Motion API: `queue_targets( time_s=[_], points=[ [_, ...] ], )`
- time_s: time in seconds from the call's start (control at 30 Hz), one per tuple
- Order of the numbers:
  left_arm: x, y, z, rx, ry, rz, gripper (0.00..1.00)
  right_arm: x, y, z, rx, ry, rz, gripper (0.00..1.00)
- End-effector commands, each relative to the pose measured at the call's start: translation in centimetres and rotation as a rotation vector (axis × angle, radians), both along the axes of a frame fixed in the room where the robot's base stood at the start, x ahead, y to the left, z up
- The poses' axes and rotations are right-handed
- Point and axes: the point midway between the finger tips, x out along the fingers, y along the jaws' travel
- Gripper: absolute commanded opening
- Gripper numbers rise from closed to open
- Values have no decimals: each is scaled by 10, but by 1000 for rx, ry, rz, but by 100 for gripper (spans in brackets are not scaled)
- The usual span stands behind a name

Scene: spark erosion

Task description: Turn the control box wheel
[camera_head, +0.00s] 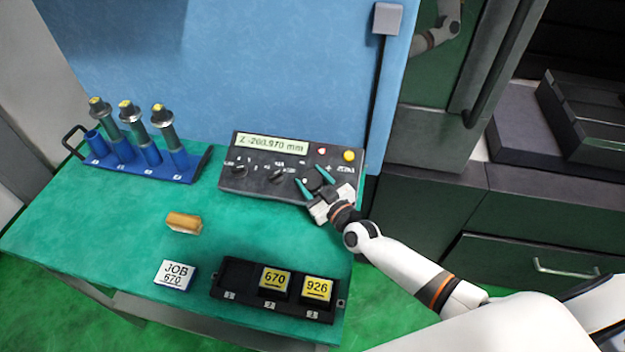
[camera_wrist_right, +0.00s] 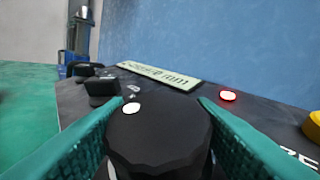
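The control box (camera_head: 232,178) is a dark panel at the back of the green table, with a display reading about "Z -200.970 mm". Its wheel (camera_head: 314,179) is a black round knob near the right end. It fills the lower middle of the right wrist view (camera_wrist_right: 160,135), with a white dot near its upper left edge. My right gripper (camera_head: 315,181) has its green fingers on opposite sides of the wheel. In the wrist view both fingers appear to touch its rim. My left gripper is in neither view.
Smaller knobs (camera_head: 276,176), a red button (camera_wrist_right: 228,96) and a yellow button (camera_head: 348,156) sit near the wheel. A blue rack (camera_head: 190,172) holds tools at left. A wooden-looking block (camera_head: 184,222), a JOB 670 card (camera_head: 175,274) and a black tray (camera_head: 236,279) lie in front.

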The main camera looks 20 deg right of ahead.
Motion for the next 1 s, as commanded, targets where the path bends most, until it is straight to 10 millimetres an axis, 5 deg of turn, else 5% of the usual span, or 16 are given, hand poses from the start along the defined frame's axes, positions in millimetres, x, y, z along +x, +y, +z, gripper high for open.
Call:
queue_targets(
  time_s=[0.5, 1.0],
  points=[
    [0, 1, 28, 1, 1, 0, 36, 0, 2, 2, 91, -47, -239, 27],
    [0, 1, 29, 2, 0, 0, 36, 0, 1, 0, 125, -76, -357, 27]
  ],
)
